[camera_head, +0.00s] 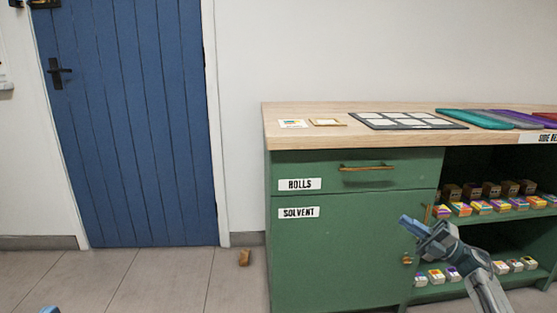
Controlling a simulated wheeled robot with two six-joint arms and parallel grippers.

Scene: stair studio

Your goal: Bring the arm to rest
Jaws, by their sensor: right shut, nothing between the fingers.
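My right gripper (408,222) and its arm reach in from the lower right, in front of the green cabinet (325,245). The fingers are shut with nothing between them and point up and to the left, overlapping the solvent door near its right edge in the picture. I cannot tell how far it is from the door. A small blue tip (50,310) at the bottom left edge looks like my left gripper; the rest of it is out of the picture.
Open shelves (515,214) at right hold several small boxes. A blue door (135,125) stands shut at left. A small brown block (244,258) lies on the otherwise clear floor (165,280).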

